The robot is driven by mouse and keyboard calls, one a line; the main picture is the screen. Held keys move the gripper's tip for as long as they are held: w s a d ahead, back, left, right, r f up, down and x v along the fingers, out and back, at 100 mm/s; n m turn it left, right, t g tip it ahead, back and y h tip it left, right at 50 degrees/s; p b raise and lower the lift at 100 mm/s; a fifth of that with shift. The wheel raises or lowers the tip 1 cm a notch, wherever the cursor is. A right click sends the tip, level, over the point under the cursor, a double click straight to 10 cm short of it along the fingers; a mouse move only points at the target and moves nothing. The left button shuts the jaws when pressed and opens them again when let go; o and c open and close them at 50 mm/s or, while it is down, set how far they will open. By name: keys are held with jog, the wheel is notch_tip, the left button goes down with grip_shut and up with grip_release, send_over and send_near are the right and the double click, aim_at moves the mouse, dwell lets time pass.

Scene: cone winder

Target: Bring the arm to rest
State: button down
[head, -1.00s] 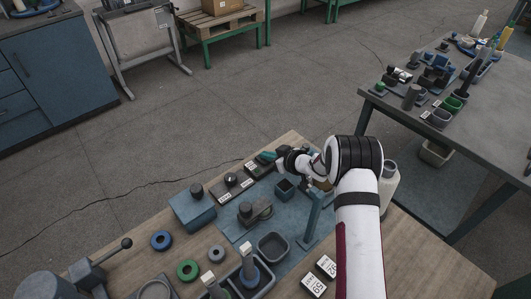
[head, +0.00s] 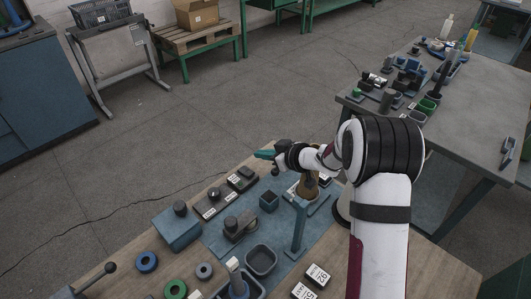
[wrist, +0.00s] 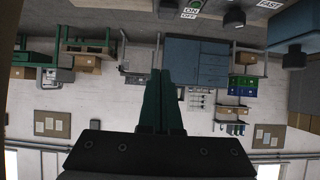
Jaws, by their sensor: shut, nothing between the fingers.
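My gripper (head: 265,154) shows in the head view at the end of my white and black arm, above the far edge of the wooden workbench (head: 118,266). Its green fingers are together and empty. In the wrist view the two green fingers (wrist: 160,100) lie side by side with nothing between them. The wrist view looks across the room and shows it upside down. My forearm hides part of the bench's right side.
Near my gripper stand small switch boxes (head: 241,178), a blue box (head: 177,228), a blue post (head: 299,226) and a brown cone (head: 308,186). A grey tray (head: 261,260) and rings lie nearer. A second table (head: 455,135) with several parts stands right. The floor beyond is open.

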jog(key=shift+v, duration=0.75)
jog(key=shift+r, duration=0.15)
